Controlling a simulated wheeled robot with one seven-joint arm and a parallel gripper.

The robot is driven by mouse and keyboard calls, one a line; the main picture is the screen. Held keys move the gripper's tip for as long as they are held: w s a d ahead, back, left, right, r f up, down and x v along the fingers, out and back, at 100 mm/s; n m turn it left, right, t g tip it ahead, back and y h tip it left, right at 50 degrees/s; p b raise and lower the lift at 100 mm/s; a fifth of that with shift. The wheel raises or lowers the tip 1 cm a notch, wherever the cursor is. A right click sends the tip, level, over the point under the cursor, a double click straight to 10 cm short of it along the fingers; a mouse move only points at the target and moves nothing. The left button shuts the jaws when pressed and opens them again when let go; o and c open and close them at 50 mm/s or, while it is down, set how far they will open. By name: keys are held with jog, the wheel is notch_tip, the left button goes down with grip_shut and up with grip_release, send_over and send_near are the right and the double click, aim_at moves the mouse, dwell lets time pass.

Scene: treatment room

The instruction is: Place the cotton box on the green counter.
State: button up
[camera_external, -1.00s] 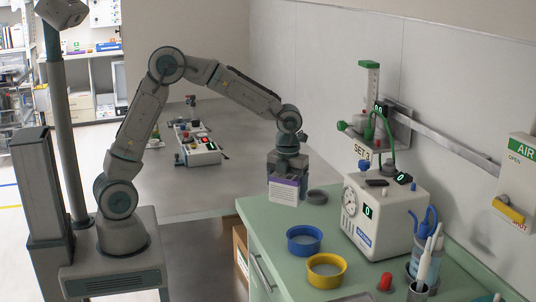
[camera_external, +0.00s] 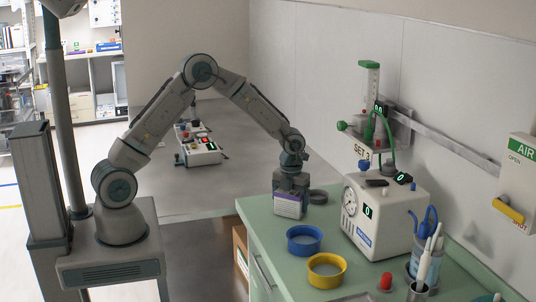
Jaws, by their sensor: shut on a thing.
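The cotton box (camera_external: 288,206), white with a purple band, is at the far left corner of the green counter (camera_external: 270,232). My gripper (camera_external: 291,187) points down from above and is shut on the box, hiding its upper part. The box looks upright and very low over the counter top. I cannot tell whether its underside touches the surface.
A dark round lid-like disc (camera_external: 318,196) lies just right of the box. A blue bowl (camera_external: 304,240) and a yellow bowl (camera_external: 326,270) stand nearer the front. A white device with a gauge (camera_external: 372,215) stands to the right. A grey table (camera_external: 185,195) adjoins behind.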

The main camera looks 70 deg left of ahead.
jog(key=shift+f, duration=0.15)
jog(key=o, duration=0.9)
notch_tip(320, 180, up, 12)
jog(key=shift+r+b, duration=0.15)
jog(key=shift+b, duration=0.55)
jog(key=s+d+r+n+t+y, duration=0.1)
jog(key=s+d+r+n, duration=0.1)
jog(key=s+r+n, duration=0.35)
jog(key=s+d+r+n+t, duration=0.1)
jog(key=s+r+n, duration=0.2)
jog(key=s+n, duration=0.95)
jog(key=s, duration=0.1)
jog(key=s+n+t, duration=0.1)
jog(key=s+n, duration=0.3)
jog(key=s, duration=0.2)
jog(key=s+d+n+h, duration=0.1)
jog(key=s+n, duration=0.4)
jog(key=shift+s+f, duration=0.15)
jog(key=shift+f, duration=0.1)
